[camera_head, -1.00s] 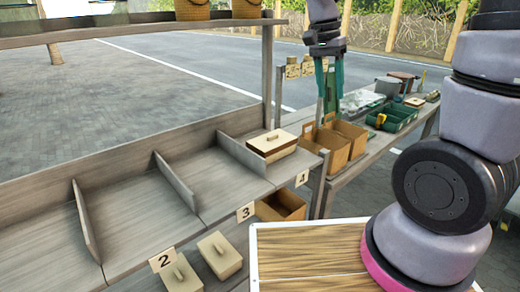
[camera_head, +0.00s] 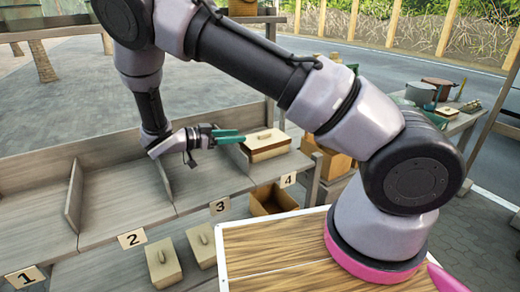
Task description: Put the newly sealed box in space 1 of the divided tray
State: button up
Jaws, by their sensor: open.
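The grey wooden divided tray (camera_head: 130,203) has spaces numbered 1 to 4 from left to right. Space 1, by its number card (camera_head: 25,279), is bare where it shows at the lower left. A pale lidded box (camera_head: 268,149) with a dark band below its lid and a small handle on top sits upright in space 4. My gripper (camera_head: 243,136) has green fingers and is open, just left of this box and above the tray, fingers pointing right. Whether it touches the box is unclear. Spaces 2 and 3 look empty.
Upright dividers (camera_head: 74,195) separate the spaces. Two similar pale boxes, one (camera_head: 164,263) and another (camera_head: 201,246), lie below the tray's front edge. A brown open bin (camera_head: 272,200) stands below space 4. My arm crosses above the tray.

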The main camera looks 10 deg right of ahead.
aim_at(261, 135)
jog(key=x, duration=1)
jog(key=shift+w+d+f, duration=0.1)
jog(key=shift+w+d, duration=0.1)
grip_shut()
dwell(1.1)
